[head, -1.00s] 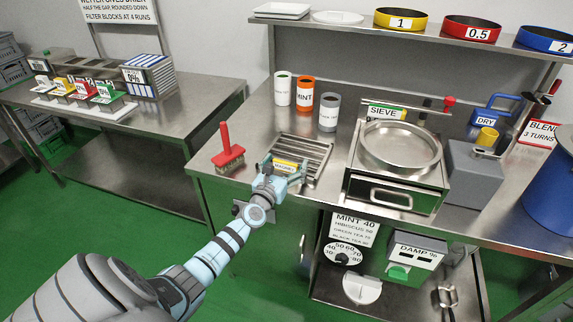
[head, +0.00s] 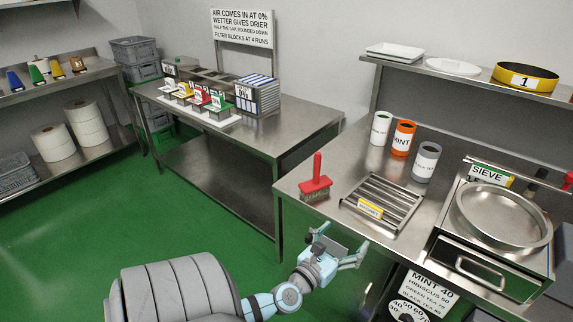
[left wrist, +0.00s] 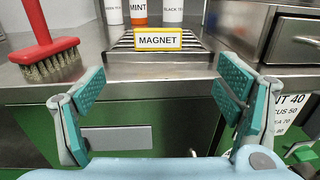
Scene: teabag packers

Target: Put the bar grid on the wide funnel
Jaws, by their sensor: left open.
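The bar grid (head: 381,203) is a steel frame of parallel bars with a yellow MAGNET label on its front edge. It lies flat on the steel counter. The left wrist view shows its label (left wrist: 158,39) ahead, between and beyond my fingers. My left gripper (head: 338,248) is open and empty, in front of the counter's front edge and apart from the grid. Its teal finger pads also stand wide apart in the left wrist view (left wrist: 160,95). I cannot make out a wide funnel for certain in these frames. My right gripper is not in view.
A red brush (head: 316,182) stands left of the grid. The sieve unit (head: 503,217) with its round pan is to the right. The mint canister (head: 403,138) stands among others behind. Another steel table (head: 290,125) holds filter boxes at the left.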

